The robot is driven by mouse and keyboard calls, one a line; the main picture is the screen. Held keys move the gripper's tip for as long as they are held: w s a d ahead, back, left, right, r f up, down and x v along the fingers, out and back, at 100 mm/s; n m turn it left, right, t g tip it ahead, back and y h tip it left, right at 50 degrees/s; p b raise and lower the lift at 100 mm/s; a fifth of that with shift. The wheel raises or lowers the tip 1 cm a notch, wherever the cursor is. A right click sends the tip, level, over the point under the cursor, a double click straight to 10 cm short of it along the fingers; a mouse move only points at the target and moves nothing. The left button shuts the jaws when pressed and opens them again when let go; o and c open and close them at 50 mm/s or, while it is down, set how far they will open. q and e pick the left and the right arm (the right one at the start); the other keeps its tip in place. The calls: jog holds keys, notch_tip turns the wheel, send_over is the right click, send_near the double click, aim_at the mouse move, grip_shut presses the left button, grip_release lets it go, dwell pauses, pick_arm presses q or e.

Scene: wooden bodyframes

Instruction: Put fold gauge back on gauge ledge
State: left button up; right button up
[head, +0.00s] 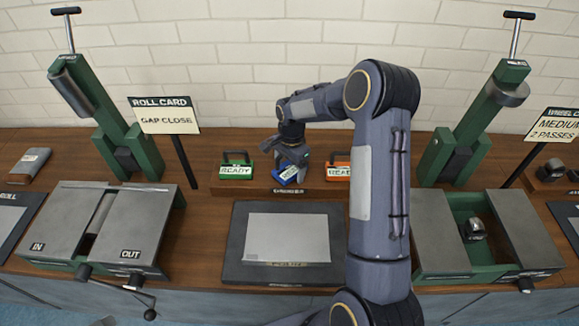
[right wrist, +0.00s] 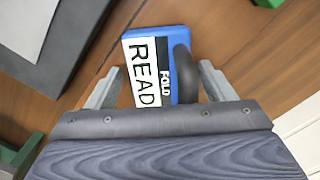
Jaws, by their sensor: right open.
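The blue fold gauge (head: 288,173) sits at the middle of the wooden gauge ledge (head: 240,188), turned at an angle, between two other gauges. My right gripper (head: 293,150) is directly above it, reaching down, and partly hides it. In the right wrist view the fold gauge (right wrist: 143,72) shows its "FOLD" and "READ" lettering and a dark handle. The open fingers of my right gripper (right wrist: 158,88) stand on either side of it, with gaps visible. Whether the gauge lies fully flat on the ledge I cannot tell. My left gripper is not in view.
A green gauge (head: 237,167) stands left on the ledge and an orange one (head: 338,168) right. A dark pad with a grey sheet (head: 288,238) lies in front. Green-framed machines (head: 97,235) and (head: 512,235) flank it. A roll card sign (head: 166,116) stands at left.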

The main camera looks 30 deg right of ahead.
aim_at(291, 166)
jog(key=shift+r, duration=0.65)
jog(key=s+r+n+t+b, duration=0.1)
jog(key=s+r, duration=0.2)
jog(key=r, duration=0.5)
jog(key=s+r+n, duration=0.1)
jog(key=s+r, duration=0.1)
jog(key=r, duration=0.6)
jog(key=s+a+n+t+y, duration=0.1)
jog(key=s+a+n, duration=0.4)
jog(key=s, duration=0.7)
jog(key=s+a+n+t+y, duration=0.2)
jog(key=s+a+n, duration=0.4)
jog(key=s, duration=0.6)
jog(key=shift+a+r+n+t, duration=0.3)
jog(key=shift+a+t, duration=0.05)
jog(key=shift+t, duration=0.55)
jog(key=shift+s, duration=0.1)
